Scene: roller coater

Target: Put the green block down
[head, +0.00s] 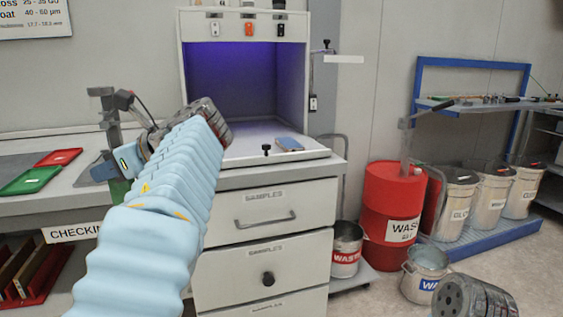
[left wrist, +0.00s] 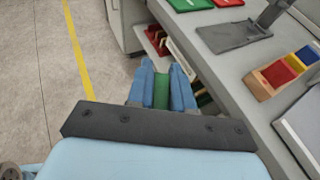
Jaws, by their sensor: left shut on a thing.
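My left gripper (left wrist: 161,92) has blue fingers and is shut on the green block (left wrist: 161,88) in the left wrist view. The block is upright between the fingers and held in the air, beside the counter's front edge. In the head view part of the green block (head: 119,190) shows below the left gripper (head: 106,170), and my sleeved left arm hides the rest. A wooden holder (left wrist: 262,88) on the counter carries a red, a yellow and a blue block, and its near end looks bare. My right gripper is not in view.
The counter (left wrist: 235,72) bears a grey stand (left wrist: 232,36), a red tray (head: 59,157) and a green tray (head: 30,180). A lower shelf with red items (head: 50,277) lies under the counter. Open floor (left wrist: 30,80) is at the left in the left wrist view.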

